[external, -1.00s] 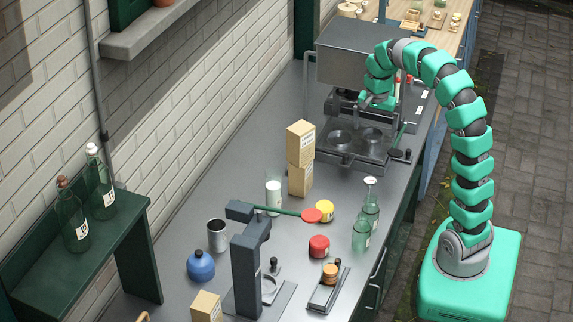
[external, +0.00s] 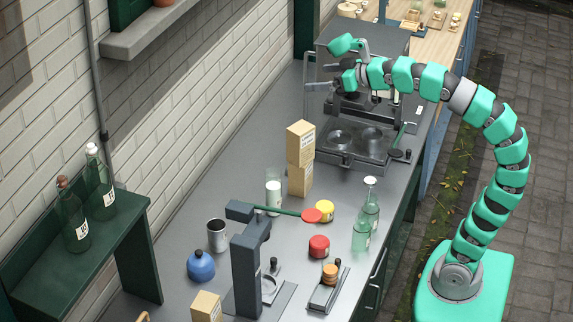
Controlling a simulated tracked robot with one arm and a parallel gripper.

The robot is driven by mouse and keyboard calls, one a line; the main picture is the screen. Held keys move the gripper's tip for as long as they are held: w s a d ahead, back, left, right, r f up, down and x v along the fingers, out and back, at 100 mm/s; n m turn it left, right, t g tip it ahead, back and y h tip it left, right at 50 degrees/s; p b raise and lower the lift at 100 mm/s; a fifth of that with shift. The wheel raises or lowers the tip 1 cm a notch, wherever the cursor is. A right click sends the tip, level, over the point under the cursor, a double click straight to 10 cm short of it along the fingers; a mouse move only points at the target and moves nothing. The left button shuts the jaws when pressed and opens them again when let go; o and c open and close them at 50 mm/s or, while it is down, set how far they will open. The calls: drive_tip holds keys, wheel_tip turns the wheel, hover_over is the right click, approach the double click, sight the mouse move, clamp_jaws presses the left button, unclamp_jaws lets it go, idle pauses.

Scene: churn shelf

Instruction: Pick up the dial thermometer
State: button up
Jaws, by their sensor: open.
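I cannot make out a dial thermometer in the external view; it may be hidden or too small to tell. My gripper (external: 321,76) is at the upper middle, by the left side of the grey box-shaped machine (external: 388,38). Its dark fingers point left and are apart, with nothing seen between them. My green segmented arm reaches across in front of the machine and hides part of it.
Below my gripper is a metal unit with two round wells (external: 352,140). Stacked cartons (external: 300,150), green glass bottles (external: 363,228), a red pot (external: 319,246) and a dark press with a green lever (external: 248,270) stand nearer. A brick wall (external: 210,110) borders the left.

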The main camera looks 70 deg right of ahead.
drive_tip(key=a+r, duration=0.1)
drive_tip(key=s+a+r+n+t, duration=0.1)
drive_tip(key=shift+s+a+r+y, duration=0.1)
drive_tip(key=shift+s+r+y, duration=0.2)
drive_tip(key=shift+r+y, duration=0.1)
drive_tip(key=c, duration=0.8)
drive_tip(key=shift+o, duration=0.2)
drive_tip(key=shift+f, duration=0.1)
drive_tip(key=shift+w, duration=0.1)
